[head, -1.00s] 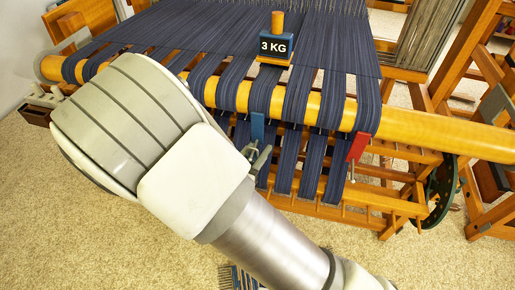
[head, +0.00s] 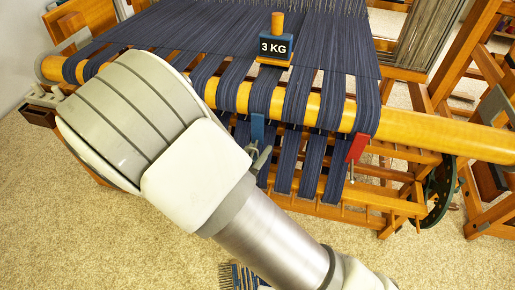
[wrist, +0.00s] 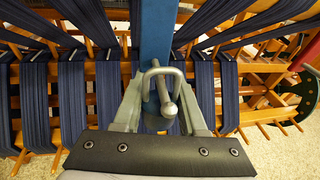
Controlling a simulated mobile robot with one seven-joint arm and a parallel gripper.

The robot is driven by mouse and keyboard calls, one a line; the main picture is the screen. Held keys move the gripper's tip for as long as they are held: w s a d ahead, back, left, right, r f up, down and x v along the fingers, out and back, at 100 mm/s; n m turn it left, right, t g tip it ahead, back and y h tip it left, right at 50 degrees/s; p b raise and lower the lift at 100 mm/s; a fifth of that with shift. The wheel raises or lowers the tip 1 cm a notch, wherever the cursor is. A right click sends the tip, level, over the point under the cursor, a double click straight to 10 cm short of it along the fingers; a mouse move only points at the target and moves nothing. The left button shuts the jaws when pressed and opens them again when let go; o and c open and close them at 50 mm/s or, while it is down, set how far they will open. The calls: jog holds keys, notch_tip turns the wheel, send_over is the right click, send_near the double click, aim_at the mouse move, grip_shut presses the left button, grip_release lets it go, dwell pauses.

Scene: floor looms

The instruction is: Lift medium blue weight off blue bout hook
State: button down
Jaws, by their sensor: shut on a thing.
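In the head view my gripper (head: 257,160) shows just below the blue strip. A dark blue weight marked 3 KG (head: 275,47), with a wooden knob, sits upright on the cloth above the hook.
A red bout hook (head: 357,148) hangs to the right on the same wooden beam (head: 430,127). Dark blue warp bands hang beside my gripper, close on both sides. Open carpet lies in front of the loom.

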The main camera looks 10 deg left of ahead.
jog(key=shift+w+a+r+t, duration=0.15)
jog(key=shift+w+r, duration=0.1)
jog(key=shift+r, duration=0.3)
jog(key=shift+w+r+t, duration=0.15)
jog(key=shift+w+r, duration=0.1)
jog(key=shift+r, duration=0.3)
jog(key=shift+f+b, duration=0.35)
jog(key=shift+b, duration=0.05)
jog(key=shift+c, duration=1.9)
grip_release()
jog(key=f+p+v, duration=0.1)
jog(key=p+v, duration=0.1)
jog(key=v, duration=1.6)
jog(key=shift+d+p, duration=0.25)
jog(key=shift+p, duration=0.1)
